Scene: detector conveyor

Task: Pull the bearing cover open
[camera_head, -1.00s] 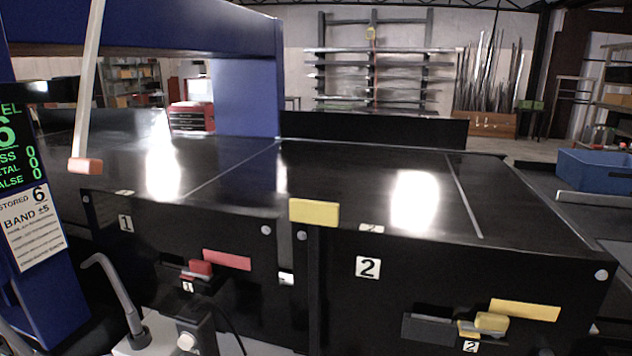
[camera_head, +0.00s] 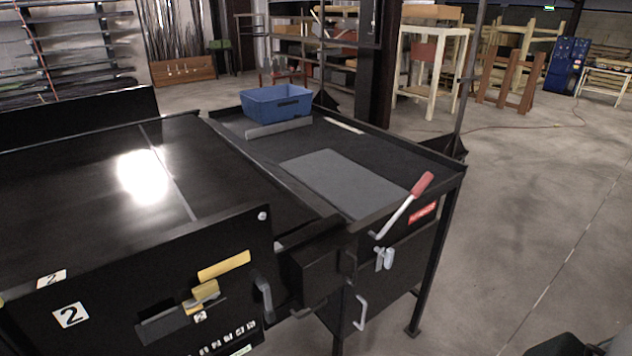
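No part is labelled as the bearing cover, so I cannot tell for sure which it is. A dark box-like housing (camera_head: 318,262) sits at the right end of the conveyor's front side, between panel 2 and the side table, and looks closed. A grey upright handle (camera_head: 265,298) stands at its left, beside panel 2 (camera_head: 120,310). Another pale bar handle (camera_head: 360,312) is on the dark front below the side table. A light grey grip (camera_head: 384,259) sits above that handle. Neither of my grippers shows a recognisable finger in the head view.
A white lever with a red grip (camera_head: 422,185) leans up at the side table's front, near a red label (camera_head: 423,213). A blue bin (camera_head: 277,104) and a grey plate (camera_head: 345,182) lie on the table. A yellow-handled latch (camera_head: 205,290) is on panel 2. Floor at right is open.

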